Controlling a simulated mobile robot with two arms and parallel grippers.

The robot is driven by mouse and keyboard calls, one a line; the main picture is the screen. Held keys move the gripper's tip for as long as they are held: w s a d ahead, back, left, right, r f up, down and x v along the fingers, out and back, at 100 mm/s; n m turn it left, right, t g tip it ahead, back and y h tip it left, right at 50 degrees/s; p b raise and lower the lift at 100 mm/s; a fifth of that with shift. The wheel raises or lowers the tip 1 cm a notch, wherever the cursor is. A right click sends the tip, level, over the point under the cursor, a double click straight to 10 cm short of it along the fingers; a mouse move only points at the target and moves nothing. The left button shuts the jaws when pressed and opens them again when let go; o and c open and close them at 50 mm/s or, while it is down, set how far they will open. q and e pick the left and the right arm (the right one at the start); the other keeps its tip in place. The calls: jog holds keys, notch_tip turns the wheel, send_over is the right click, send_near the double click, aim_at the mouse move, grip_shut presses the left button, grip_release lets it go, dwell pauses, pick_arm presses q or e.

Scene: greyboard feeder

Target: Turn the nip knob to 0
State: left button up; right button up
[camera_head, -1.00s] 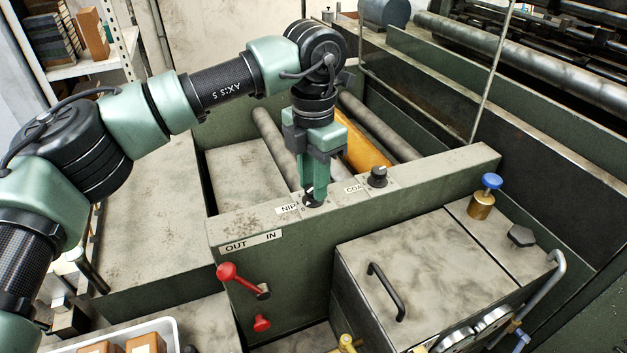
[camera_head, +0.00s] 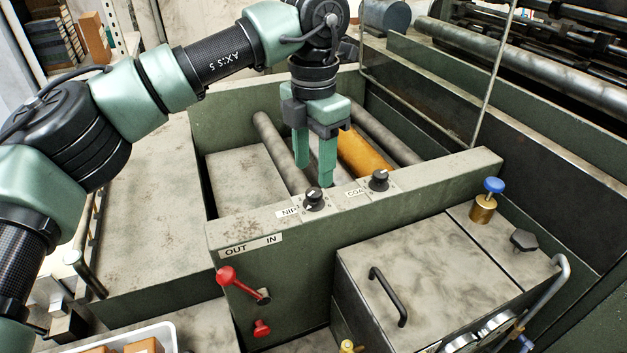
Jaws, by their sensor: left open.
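The nip knob (camera_head: 314,199) is a small black dial with a pale pointer mark, on the top ledge of the green machine, beside a label reading NIP (camera_head: 288,212). The scale around it is too small to read. My left gripper (camera_head: 314,177) points down above and behind the knob. Its two green fingers are apart with nothing between them, and they do not touch the knob. My right gripper does not show.
A second black knob (camera_head: 379,180) with a partly readable label sits to the right on the same ledge. A red lever (camera_head: 240,283) projects from the front panel below. Rollers, one of them orange (camera_head: 362,152), lie behind the ledge. A blue-topped brass fitting (camera_head: 484,203) stands at right.

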aim_at(313, 191)
pick_arm(q)
jog(key=shift+r, duration=1.5)
